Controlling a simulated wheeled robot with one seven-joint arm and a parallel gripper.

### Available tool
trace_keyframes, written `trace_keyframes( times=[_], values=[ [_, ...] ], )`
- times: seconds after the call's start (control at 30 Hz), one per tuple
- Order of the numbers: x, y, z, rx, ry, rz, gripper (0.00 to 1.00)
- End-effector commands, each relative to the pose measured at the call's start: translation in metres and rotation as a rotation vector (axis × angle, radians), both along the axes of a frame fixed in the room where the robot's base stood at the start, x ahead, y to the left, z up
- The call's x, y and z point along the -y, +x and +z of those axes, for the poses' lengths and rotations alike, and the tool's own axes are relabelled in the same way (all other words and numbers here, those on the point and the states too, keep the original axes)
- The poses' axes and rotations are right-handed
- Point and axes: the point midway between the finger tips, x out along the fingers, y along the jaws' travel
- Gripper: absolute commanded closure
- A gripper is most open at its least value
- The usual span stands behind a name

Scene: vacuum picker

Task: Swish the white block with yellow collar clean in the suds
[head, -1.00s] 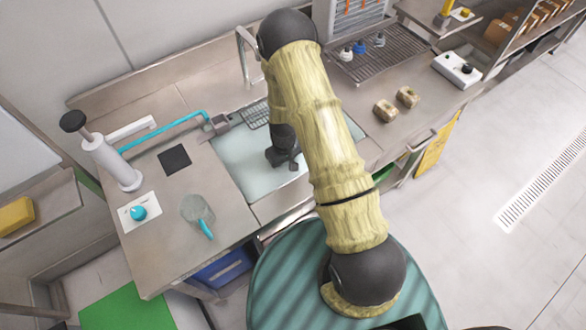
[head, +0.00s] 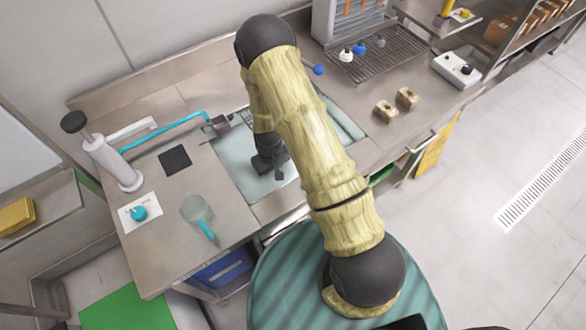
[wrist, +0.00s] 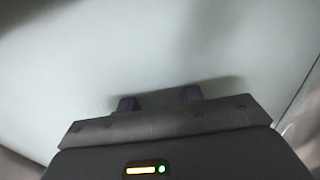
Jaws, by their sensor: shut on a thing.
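My gripper (head: 278,175) is down at the pale, cloudy water in the sink basin (head: 229,158). In the wrist view its two dark fingertips (wrist: 160,99) stand a little apart in front of an even, pale surface. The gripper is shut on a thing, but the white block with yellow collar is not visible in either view. The thing between the fingers is hidden by the gripper body and the cloudy water. Its collar and any dirt cannot be made out.
A teal hose (head: 165,131) runs to the sink's left edge. Two tan blocks (head: 396,103) sit right of the sink. A drying rack (head: 385,58) with small knobbed pieces lies behind.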

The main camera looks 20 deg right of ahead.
Motion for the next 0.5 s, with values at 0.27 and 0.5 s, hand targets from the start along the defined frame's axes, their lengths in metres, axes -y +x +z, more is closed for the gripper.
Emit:
trace_keyframes(
  times=[0.27,0.5],
  values=[
    [-0.0119,-0.0042,0.0,0.0,0.0,0.0,0.89],
    [-0.0108,-0.0037,0.0,0.0,0.0,0.0,0.89]
  ],
)
